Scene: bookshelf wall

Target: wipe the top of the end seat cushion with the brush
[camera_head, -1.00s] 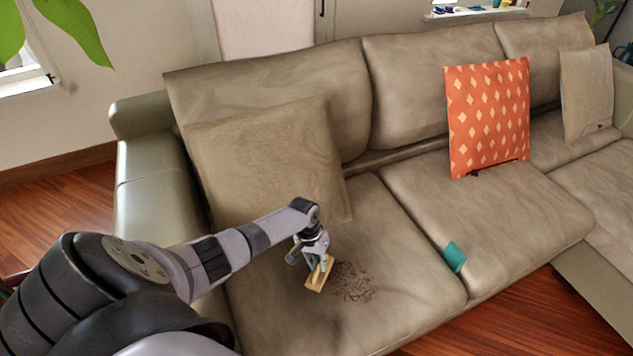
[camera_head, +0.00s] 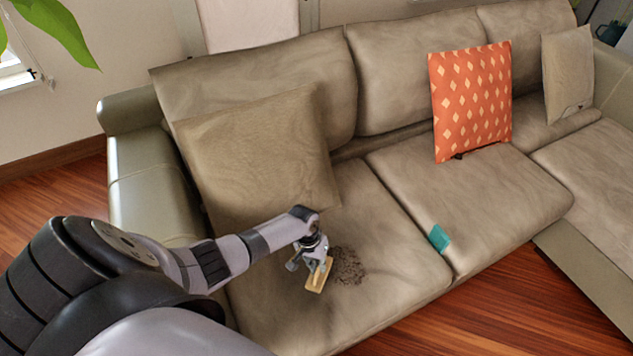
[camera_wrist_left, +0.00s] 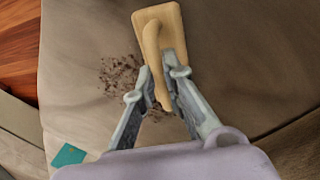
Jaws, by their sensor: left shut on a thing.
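The end seat cushion (camera_head: 395,270) is the taupe sofa seat at the left end. A patch of dark brown crumbs (camera_head: 346,266) lies on its top; the crumbs also show in the left wrist view (camera_wrist_left: 118,76). My left gripper (camera_head: 316,262) is shut on the handle of a pale wooden brush (camera_head: 318,277). In the left wrist view the brush (camera_wrist_left: 165,22) has a flat block held at or just above the cushion, beside the crumbs; I cannot tell if it touches. Its bristles are hidden. My right gripper is not in view.
A large beige pillow (camera_head: 255,150) leans on the backrest behind my left gripper. An orange patterned pillow (camera_head: 472,100) stands on the middle seat. A small teal item (camera_head: 439,238) lies at the seam between the seats. The sofa arm (camera_head: 140,185) is at left.

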